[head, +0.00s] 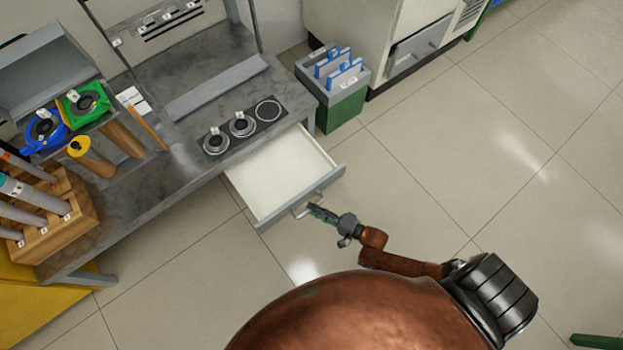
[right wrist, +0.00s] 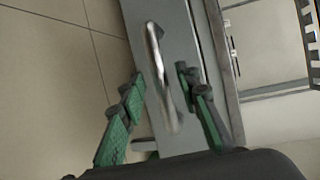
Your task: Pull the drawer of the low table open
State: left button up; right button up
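The low table (head: 190,160) has a grey top, and its drawer (head: 280,172) stands pulled out, showing an empty white inside. The drawer front (head: 322,187) is grey with a metal bar handle (head: 301,211). My right gripper (head: 321,212) is at the handle. In the right wrist view the handle (right wrist: 157,50) lies between the two green fingers of the gripper (right wrist: 159,76), which stand apart with gaps showing beside the bar. My left gripper is not in view.
A green and grey bin (head: 345,106) with blue-handled items stands right of the table. A wooden rack (head: 75,215) with several rods and a row of round fixtures (head: 242,125) are on the table top. The tiled floor (head: 440,150) to the right is clear.

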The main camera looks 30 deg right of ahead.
jog(key=v, duration=1)
jog(key=shift+d, duration=0.15)
jog(key=shift+s, duration=0.15)
